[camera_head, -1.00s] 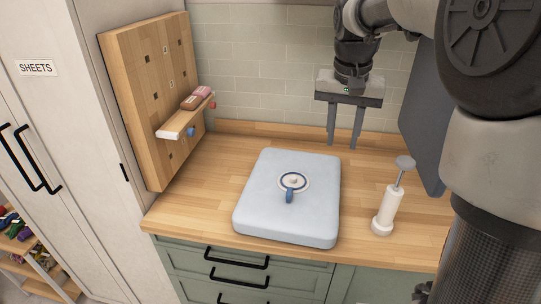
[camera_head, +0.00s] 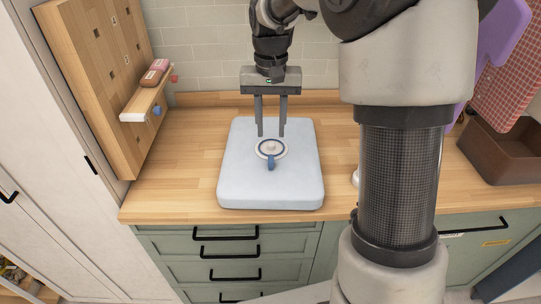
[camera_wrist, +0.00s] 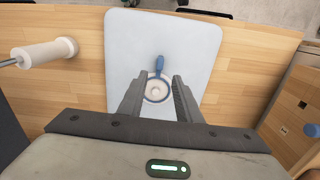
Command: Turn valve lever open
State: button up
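The valve is a round white disc with a blue ring (camera_head: 264,149) on top of a pale blue padded block (camera_head: 238,185) on the wooden counter. Its blue lever (camera_head: 271,163) points toward the front of the counter. In the wrist view the valve disc (camera_wrist: 156,91) shows between the fingers, with the lever (camera_wrist: 160,65) pointing away from my gripper. My gripper (camera_head: 270,135) is open and empty, pointing down above the back part of the block. Its height above the valve is hard to tell.
A wooden pegboard (camera_head: 95,75) with a small shelf stands at the left. A brown bin (camera_head: 500,155) is at the far right. Counter left of the block is clear.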

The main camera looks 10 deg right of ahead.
aim_at(271, 159)
notch_tip(271, 159, down, 10)
jog(key=shift+r+b, duration=0.1)
jog(key=shift+b, duration=0.2)
jog(key=shift+c, duration=0.2)
grip_shut()
